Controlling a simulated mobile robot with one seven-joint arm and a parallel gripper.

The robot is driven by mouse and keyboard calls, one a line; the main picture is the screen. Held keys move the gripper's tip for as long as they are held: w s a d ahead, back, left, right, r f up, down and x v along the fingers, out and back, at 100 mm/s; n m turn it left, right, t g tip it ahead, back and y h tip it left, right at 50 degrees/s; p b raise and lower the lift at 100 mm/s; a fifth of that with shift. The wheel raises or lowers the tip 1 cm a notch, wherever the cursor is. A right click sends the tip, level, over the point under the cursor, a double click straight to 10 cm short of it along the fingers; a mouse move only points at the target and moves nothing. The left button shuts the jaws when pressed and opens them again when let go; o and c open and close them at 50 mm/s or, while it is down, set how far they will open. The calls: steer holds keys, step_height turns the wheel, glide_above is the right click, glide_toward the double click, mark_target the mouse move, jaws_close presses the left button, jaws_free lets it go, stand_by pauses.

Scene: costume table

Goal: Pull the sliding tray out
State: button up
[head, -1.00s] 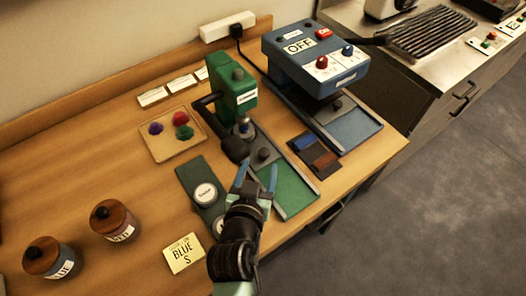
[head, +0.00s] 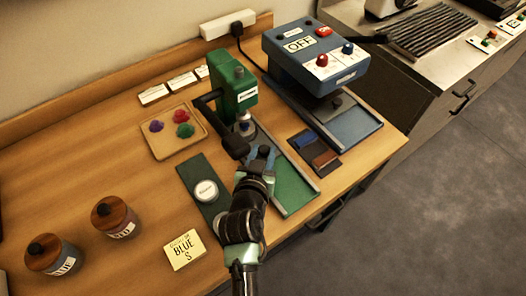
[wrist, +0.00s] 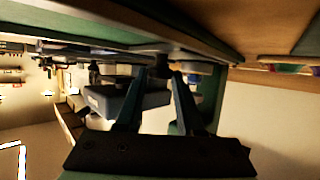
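The green machine (head: 234,88) stands on the wooden table with a flat green sliding tray (head: 292,188) running out from its base toward the front right. A dark knob (head: 264,150) stands on the tray's near part, below the machine's head. My gripper (head: 262,158) is low over the tray, its blue fingers at the knob and partly hiding it. In the wrist view my gripper (wrist: 160,72) has its two fingers apart, with a small dark shape between the tips. Contact with the knob cannot be made out.
The blue machine (head: 315,55), marked OFF, stands to the right with its own blue tray (head: 355,128). A dark plate with a blue and a brown block (head: 326,160) lies between the trays. A dark green pad with a round white-topped piece (head: 206,190) is close on the left.

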jaws_close()
stand_by(1.0)
